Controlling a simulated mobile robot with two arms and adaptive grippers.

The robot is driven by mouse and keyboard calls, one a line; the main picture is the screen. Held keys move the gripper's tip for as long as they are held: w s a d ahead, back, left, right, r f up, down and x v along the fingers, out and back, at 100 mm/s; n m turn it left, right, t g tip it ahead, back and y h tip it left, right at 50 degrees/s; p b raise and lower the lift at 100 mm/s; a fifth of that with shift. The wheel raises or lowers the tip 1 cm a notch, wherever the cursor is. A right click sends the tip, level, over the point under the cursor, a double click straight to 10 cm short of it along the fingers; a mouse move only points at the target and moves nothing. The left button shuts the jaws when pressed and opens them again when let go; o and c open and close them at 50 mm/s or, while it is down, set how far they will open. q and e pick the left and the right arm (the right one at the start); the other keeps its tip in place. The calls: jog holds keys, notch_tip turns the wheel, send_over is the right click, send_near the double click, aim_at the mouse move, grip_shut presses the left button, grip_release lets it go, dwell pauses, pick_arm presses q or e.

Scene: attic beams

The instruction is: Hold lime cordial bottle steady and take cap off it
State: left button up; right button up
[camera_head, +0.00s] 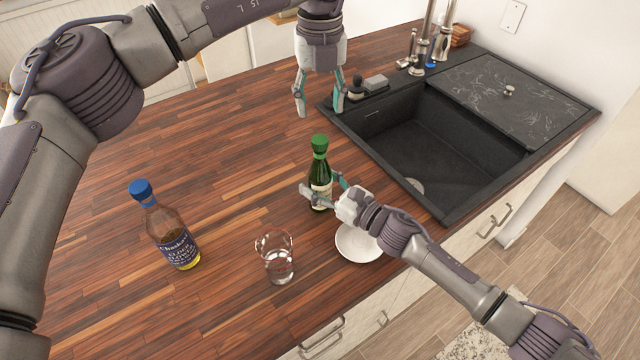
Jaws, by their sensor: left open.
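The lime cordial bottle, taken to be the green one (320,170), stands upright on the wooden counter, left of the sink. Its label is partly hidden by my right gripper. Its green cap (320,146) is on its top. My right gripper (322,188) reaches in from the lower right, with its fingers closed around the bottle's body below the neck. My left gripper (319,104) points down with its fingers apart and empty. In the picture it is above the cap, not touching it.
A blue-capped bottle (172,233) with a dark label stands at the left. A clear glass (277,262) and a white saucer (357,243) are near the front edge. The black sink (440,140) is at the right. The counter's (190,130) back left is clear.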

aim_at(320, 139)
grip_shut()
pick_arm(q)
jog(key=m, duration=1.3)
jog(key=shift+m, duration=0.4)
jog(key=m, duration=0.7)
jog(key=shift+m, duration=0.3)
jog(key=m, duration=0.4)
jog(key=shift+m, duration=0.4)
jog(key=m, duration=0.5)
jog(key=shift+f, duration=4.05)
